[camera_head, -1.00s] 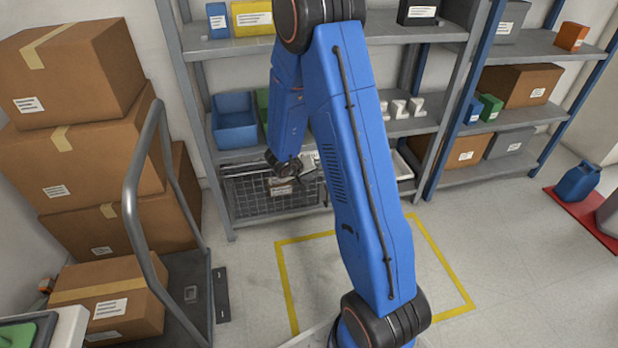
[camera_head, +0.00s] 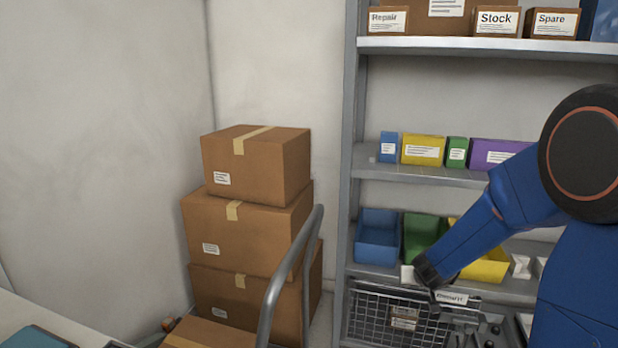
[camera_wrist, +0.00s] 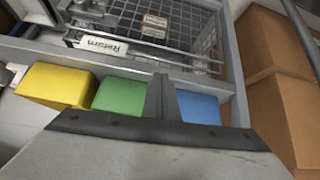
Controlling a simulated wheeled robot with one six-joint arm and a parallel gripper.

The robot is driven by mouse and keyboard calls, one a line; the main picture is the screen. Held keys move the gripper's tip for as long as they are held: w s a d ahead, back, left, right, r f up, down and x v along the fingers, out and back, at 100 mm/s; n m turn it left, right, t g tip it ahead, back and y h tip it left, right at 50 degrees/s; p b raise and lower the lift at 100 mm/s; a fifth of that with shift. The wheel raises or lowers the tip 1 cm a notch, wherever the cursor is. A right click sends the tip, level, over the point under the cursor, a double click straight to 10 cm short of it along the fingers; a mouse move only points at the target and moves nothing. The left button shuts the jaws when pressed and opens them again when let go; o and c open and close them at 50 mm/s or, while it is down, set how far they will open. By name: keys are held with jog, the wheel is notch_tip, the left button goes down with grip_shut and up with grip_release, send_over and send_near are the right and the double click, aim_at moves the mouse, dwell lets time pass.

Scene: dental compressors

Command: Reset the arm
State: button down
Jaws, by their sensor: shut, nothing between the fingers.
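My blue arm (camera_head: 500,215) comes in from the right of the head view and reaches down and left. My gripper (camera_head: 437,302) is small and dark there, in front of the shelf rack near the wire basket (camera_head: 385,320). In the wrist view my gripper (camera_wrist: 161,98) shows as closed dark fingers with nothing between them. Behind the fingers are the blue bin (camera_wrist: 198,108), the green bin (camera_wrist: 121,95) and the yellow bin (camera_wrist: 56,85). I cannot tell how far the fingertips are from the shelf.
Stacked cardboard boxes (camera_head: 250,232) stand left of the rack, with a grey cart handle (camera_head: 285,280) in front. The rack's upright post (camera_head: 352,150) is between them and the shelves. Small boxes line the middle shelf (camera_head: 430,177). The wall at far left is bare.

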jog(key=s+a+r+n+y, duration=0.1)
jog(key=s+a+r+y, duration=0.1)
jog(key=s+a+r, duration=0.4)
jog(key=s+a+r+n+y, duration=0.1)
jog(key=s+a+r+y, duration=0.15)
jog(key=s+r, duration=0.55)
jog(key=s+d+r+g+h, duration=0.1)
jog(key=s+d, duration=0.1)
jog(key=s, duration=0.9)
jog(key=s+d+r+g+h, duration=0.1)
jog(key=s+g, duration=0.1)
jog(key=s, duration=1)
jog(key=shift+s+d+h, duration=0.2)
jog(key=shift+d+h, duration=0.15)
jog(key=shift+d, duration=0.05)
